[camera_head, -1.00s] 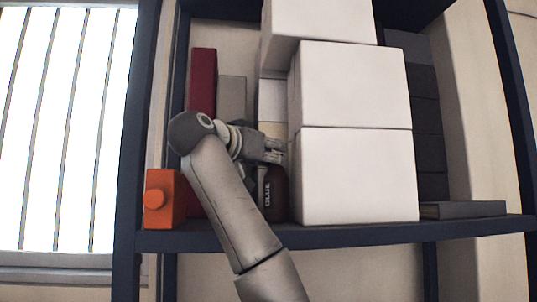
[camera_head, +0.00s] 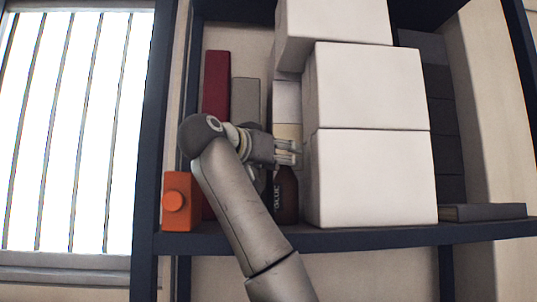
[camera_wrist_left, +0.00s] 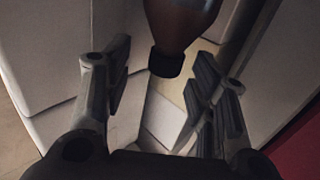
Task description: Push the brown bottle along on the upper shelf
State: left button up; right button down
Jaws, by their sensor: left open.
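The brown bottle (camera_head: 287,196) stands upright on the upper shelf (camera_head: 330,238), with a "GLUE" label partly hidden by my left arm. It is close beside the stack of white boxes. In the left wrist view the bottle (camera_wrist_left: 182,22) shows upside down, with its black cap (camera_wrist_left: 166,62) between the fingers in the picture. My left gripper (camera_head: 288,152) is open just above the bottle in the head view; it also shows in the wrist view (camera_wrist_left: 160,78). I cannot tell whether its fingers touch the bottle. My right gripper is not in view.
Large white boxes (camera_head: 375,178) are stacked right of the bottle. An orange box (camera_head: 177,200), a dark red box (camera_head: 216,85) and a grey box (camera_head: 246,100) stand left. Dark boxes (camera_head: 428,115) and a flat grey one (camera_head: 483,212) are far right.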

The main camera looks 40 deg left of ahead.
pick_arm(q)
jog(key=s+d, duration=0.2)
jog(key=s, duration=0.9)
jog(key=shift+s+a, duration=0.1)
dwell(0.5)
